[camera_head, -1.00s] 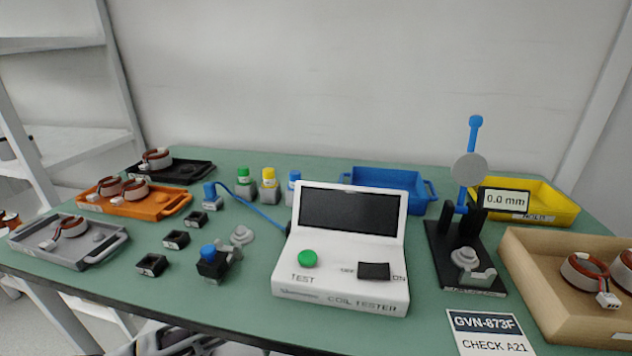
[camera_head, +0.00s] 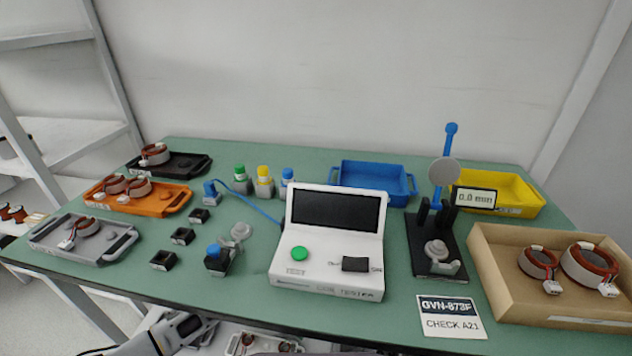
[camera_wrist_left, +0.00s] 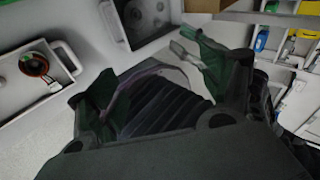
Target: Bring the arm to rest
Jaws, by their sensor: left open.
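My left arm comes in at the bottom left of the head view, below the table's front edge. My left gripper (camera_head: 203,328) is there, dark and small, clear of the tabletop. In the left wrist view the gripper (camera_wrist_left: 150,72) shows large, its two fingers spread apart with nothing held between them. My right arm and gripper are not in view.
The green table (camera_head: 230,292) carries the white coil tester (camera_head: 325,285), a grey tray (camera_head: 103,250), an orange tray (camera_head: 172,205), a blue bin (camera_head: 372,172) and a cardboard box (camera_head: 500,295). In the wrist view, a light tray (camera_wrist_left: 68,60) with a stator (camera_wrist_left: 38,65) lies left of the fingers.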

